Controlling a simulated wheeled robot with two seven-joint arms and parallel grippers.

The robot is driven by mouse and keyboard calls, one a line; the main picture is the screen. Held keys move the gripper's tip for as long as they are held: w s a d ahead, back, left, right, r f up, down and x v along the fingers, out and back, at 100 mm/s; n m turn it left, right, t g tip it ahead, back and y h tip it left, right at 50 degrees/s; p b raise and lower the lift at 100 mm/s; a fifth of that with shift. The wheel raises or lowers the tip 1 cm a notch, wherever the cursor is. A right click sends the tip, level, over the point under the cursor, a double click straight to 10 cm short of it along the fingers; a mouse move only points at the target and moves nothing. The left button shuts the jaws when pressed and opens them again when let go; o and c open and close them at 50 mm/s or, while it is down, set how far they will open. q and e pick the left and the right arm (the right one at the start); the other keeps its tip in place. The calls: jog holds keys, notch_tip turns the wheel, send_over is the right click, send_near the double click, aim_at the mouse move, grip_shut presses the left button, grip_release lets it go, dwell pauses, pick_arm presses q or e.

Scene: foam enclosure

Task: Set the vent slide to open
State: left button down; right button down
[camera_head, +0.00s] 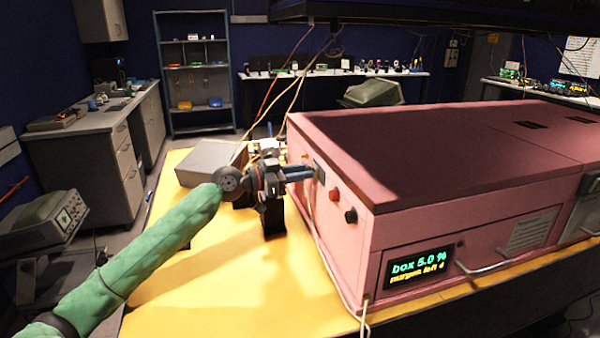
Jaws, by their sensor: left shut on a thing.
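A pink foam enclosure (430,190) stands on the yellow table. My left gripper (312,173) reaches from the left to the enclosure's left side wall. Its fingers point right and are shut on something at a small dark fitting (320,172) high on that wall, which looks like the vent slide. The fingers hide most of it, so I cannot tell its position. A red knob (334,194) and a black knob (350,215) sit on the same wall to the right. A front display (418,267) reads "box 5.0 %" and "purges left 4". My right gripper is not in view.
A grey box (203,160) lies on the yellow table (190,305) behind my left arm. Cables hang down near the gripper, and a pale cord runs down the enclosure's near corner. The table's front left is clear.

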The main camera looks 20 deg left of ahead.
pick_arm(q)
jog(key=s+d, duration=0.2)
jog(key=s, duration=0.1)
jog(key=shift+s+d, duration=0.2)
jog(key=shift+s, duration=0.1)
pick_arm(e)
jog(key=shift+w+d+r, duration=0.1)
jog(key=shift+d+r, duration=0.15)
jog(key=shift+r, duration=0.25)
pick_arm(q)
jog(key=c, duration=1.2)
grip_release()
jog(key=shift+s, duration=0.1)
jog(key=shift+c, duration=0.2)
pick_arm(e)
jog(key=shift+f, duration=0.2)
pick_arm(q)
jog(key=shift+a, duration=0.2)
jog(key=b+v, duration=0.3)
jog(key=v, duration=0.4)
jog(key=shift+s, duration=0.2)
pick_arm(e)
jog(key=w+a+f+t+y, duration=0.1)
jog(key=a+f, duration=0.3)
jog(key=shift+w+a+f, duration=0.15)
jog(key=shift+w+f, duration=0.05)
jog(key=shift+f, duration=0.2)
